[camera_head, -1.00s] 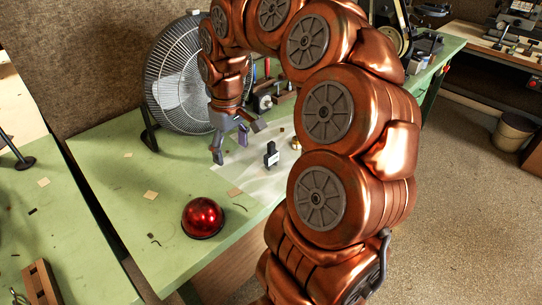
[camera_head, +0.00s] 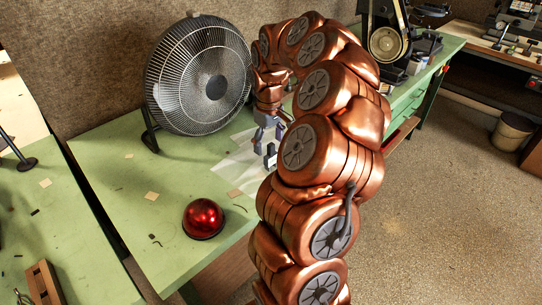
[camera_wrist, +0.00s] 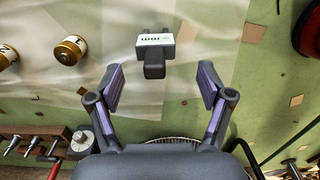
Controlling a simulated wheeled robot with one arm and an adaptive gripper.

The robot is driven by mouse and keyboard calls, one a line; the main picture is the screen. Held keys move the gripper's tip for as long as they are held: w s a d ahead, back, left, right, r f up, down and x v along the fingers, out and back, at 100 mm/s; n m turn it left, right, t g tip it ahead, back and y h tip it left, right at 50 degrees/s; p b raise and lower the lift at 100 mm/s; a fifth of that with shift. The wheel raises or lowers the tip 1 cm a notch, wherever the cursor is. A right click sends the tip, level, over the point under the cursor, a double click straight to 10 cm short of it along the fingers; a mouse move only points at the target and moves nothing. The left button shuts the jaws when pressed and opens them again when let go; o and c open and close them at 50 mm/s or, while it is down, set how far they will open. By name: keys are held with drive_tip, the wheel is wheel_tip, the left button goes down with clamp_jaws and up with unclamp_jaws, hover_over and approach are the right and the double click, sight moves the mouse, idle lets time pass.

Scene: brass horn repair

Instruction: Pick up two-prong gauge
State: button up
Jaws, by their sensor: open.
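The two-prong gauge is a small dark block with a white label marked "mm" (camera_wrist: 155,42). In the wrist view it lies just beyond my fingertips, near the middle of the gap, with its dark narrow end toward me. My gripper (camera_wrist: 161,76) is open, with nothing between its fingers. In the head view my gripper (camera_head: 269,141) is low over the green bench, right by the gauge (camera_head: 270,157), and partly overlaps it. I cannot tell the exact height between them.
A red dome (camera_head: 203,219) sits on the green bench (camera_head: 130,205). A large fan (camera_head: 198,75) stands behind. Brass cylinders (camera_wrist: 70,50) lie left of the gauge in the wrist view, and a tool rack (camera_wrist: 35,138) stands at lower left. Small scraps dot the bench.

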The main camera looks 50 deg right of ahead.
sight(271, 152)
drive_tip(key=f, duration=0.1)
drive_tip(key=f+p, duration=0.1)
drive_tip(key=f, duration=0.1)
drive_tip(key=shift+s+d+f+p, duration=0.15)
drive_tip(key=shift+s+d+p, duration=0.1)
drive_tip(key=shift+p, duration=0.05)
drive_tip(key=shift+f, duration=0.5)
drive_tip(key=c, duration=1.3)
drive_tip(key=shift+r, duration=0.1)
